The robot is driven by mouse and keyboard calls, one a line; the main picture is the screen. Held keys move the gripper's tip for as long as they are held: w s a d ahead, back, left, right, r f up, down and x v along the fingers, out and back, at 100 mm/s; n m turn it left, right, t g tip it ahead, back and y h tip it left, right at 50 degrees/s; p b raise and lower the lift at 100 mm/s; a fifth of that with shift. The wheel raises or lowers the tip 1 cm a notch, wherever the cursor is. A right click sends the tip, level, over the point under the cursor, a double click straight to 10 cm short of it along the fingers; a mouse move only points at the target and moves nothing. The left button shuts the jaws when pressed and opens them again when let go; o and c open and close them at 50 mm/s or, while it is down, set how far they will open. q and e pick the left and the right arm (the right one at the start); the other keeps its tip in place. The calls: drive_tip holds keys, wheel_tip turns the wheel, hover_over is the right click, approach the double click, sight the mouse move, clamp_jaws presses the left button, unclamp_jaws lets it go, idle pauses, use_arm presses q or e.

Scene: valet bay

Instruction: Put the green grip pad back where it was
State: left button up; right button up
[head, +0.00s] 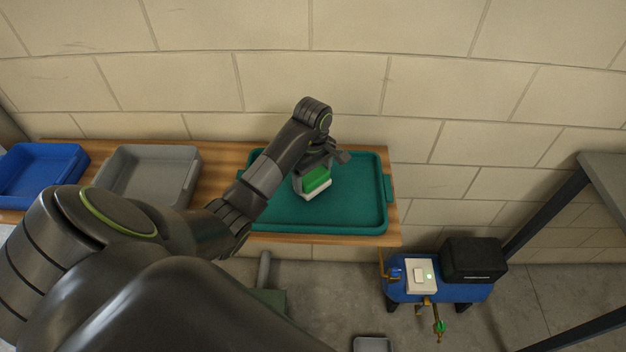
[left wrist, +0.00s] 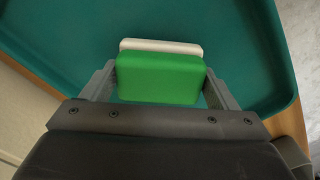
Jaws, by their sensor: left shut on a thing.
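The green grip pad (head: 317,179) is at the teal tray (head: 270,220), directly over a white block (head: 318,193). In the left wrist view the green pad (left wrist: 160,78) sits between the two grey fingers, with the white block (left wrist: 160,46) showing just beyond it. My left gripper (head: 321,170) is shut on the green pad, reaching down over the tray. I cannot tell whether the white block rests on the tray floor or is joined to the pad. My right gripper is out of view.
A grey tray (head: 148,150) and a blue tray (head: 75,160) stand left on the wooden shelf (head: 225,152) along the block wall. A blue stand (head: 440,292) with a white switch box (head: 420,275) and black case (head: 474,262) is at lower right. The teal tray is otherwise clear.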

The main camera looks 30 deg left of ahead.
sight(313, 174)
use_arm(q)
drive_tip(key=shift+f, duration=0.6)
drive_tip(key=o, duration=0.8)
drive_tip(key=shift+r, duration=0.1)
drive_tip(key=shift+w+r, duration=0.1)
drive_tip(key=shift+r, duration=0.2)
wheel_tip(313, 174, up, 5)
drive_tip(key=shift+r+p, duration=0.1)
drive_tip(key=shift+p, duration=0.2)
wheel_tip(313, 174, up, 5)
drive_tip(key=p, duration=0.5)
drive_tip(key=shift+r+p, duration=0.55)
drive_tip(key=shift+p, duration=0.15)
